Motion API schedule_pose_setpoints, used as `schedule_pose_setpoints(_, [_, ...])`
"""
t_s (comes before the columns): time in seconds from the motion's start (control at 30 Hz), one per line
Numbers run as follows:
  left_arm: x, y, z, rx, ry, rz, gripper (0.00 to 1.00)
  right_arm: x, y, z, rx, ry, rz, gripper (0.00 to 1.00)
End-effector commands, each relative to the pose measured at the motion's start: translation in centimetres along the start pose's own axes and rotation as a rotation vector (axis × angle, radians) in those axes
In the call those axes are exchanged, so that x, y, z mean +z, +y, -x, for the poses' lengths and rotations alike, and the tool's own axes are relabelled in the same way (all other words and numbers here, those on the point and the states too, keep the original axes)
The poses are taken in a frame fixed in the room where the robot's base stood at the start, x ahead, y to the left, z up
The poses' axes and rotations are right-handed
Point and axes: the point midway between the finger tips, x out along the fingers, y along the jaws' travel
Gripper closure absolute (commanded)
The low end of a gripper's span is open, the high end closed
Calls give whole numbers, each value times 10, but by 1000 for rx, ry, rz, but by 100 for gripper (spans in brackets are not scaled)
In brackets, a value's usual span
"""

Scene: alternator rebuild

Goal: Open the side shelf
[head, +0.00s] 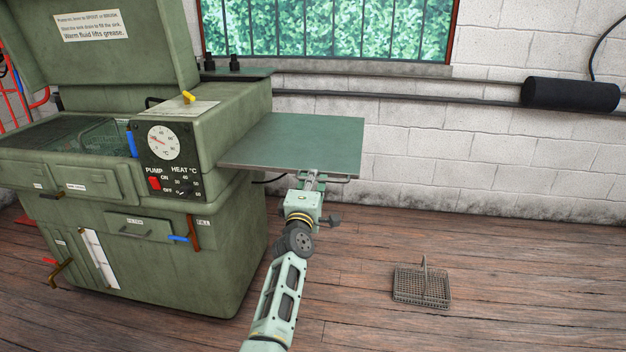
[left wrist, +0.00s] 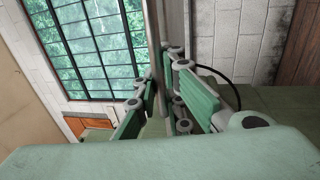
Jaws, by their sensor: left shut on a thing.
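The side shelf (head: 305,140) is a flat green panel at the right side of the green parts washer (head: 235,225). It stands out roughly level from the washer's side, with open space below it. A thin bar handle (head: 343,180) runs along its front edge. My left gripper (head: 312,178) is at this edge, shut on the handle. In the left wrist view the green-padded fingers (left wrist: 165,105) close around a narrow upright strip; the exact contact is partly hidden. My right gripper is in neither view.
A wire basket (head: 422,285) with an upright handle lies on the wooden floor to the right. Pipes and a black cylinder (head: 570,95) run along the white brick wall behind. The floor between basket and washer is clear apart from my arm.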

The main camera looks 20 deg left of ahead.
Motion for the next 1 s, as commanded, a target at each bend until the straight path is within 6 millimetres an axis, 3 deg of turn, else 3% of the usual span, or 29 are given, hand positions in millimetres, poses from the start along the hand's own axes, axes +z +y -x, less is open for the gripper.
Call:
schedule_pose_setpoints(0.07, [-6,7,-2,14,12,-2,100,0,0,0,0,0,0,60])
schedule_pose_setpoints(0.1, [-6,7,-2,14,12,-2,91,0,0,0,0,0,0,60])
schedule_pose_setpoints(0.33, [-6,5,-1,11,12,-2,72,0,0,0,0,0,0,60])
schedule_pose_setpoints(0.83, [-3,1,0,3,5,-1,72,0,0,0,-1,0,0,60])
schedule_pose_setpoints(1.0, [-2,-1,11,1,4,1,72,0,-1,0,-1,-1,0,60])
